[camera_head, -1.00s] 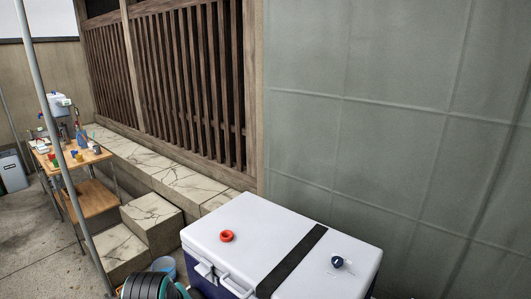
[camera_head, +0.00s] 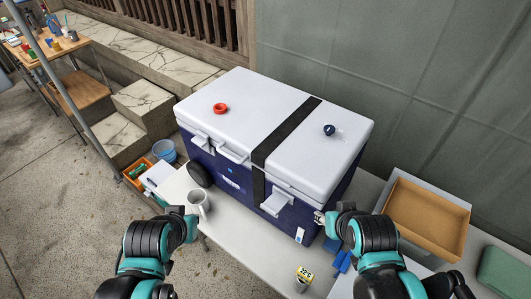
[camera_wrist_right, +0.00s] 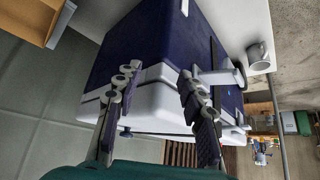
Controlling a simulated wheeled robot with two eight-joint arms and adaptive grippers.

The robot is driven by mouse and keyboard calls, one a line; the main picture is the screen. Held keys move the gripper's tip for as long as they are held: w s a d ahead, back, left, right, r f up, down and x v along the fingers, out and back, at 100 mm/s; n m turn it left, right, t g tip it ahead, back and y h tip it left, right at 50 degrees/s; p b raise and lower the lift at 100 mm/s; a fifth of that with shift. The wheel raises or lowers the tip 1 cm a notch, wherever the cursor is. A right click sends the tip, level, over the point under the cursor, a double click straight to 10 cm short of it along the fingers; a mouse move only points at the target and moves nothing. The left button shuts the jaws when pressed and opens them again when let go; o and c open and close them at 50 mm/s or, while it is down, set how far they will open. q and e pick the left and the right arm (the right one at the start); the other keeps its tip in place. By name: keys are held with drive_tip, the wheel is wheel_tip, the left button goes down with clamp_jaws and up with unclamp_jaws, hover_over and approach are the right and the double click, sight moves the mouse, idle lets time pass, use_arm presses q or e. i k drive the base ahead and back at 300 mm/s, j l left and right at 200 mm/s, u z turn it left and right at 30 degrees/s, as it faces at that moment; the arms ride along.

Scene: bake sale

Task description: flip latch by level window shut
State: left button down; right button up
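A blue cooler (camera_head: 215,163) with a white lid (camera_head: 260,115) stands on a pale table. Its right front latch (camera_head: 276,203) is a white flap that sticks outward at an angle below the lid edge. A small pale level window (camera_head: 299,235) is low on the front, right of that latch. A second latch (camera_head: 200,139) is at the left front. My right gripper (camera_head: 328,217) is by the cooler's right front corner; its fingers are apart and empty in the wrist view (camera_wrist_right: 160,88), with the latch (camera_wrist_right: 217,76) beside one finger. My left gripper (camera_head: 183,217) is beside the mug; its fingertips are unclear.
A white mug (camera_head: 198,203) stands on the table (camera_head: 240,238) in front of the cooler. A shallow cardboard box (camera_head: 425,215) is at right. Blue items (camera_head: 342,261) and a small yellow-labelled jar (camera_head: 302,279) lie near the right arm. A black strap (camera_head: 284,140) crosses the lid.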

sight(277, 201)
drive_tip(key=j+z, duration=0.15)
drive_tip(key=k+j+z, duration=0.15)
drive_tip(key=j, duration=0.15)
drive_tip(key=k+j+u, duration=0.15)
drive_tip(key=k+j, duration=0.3)
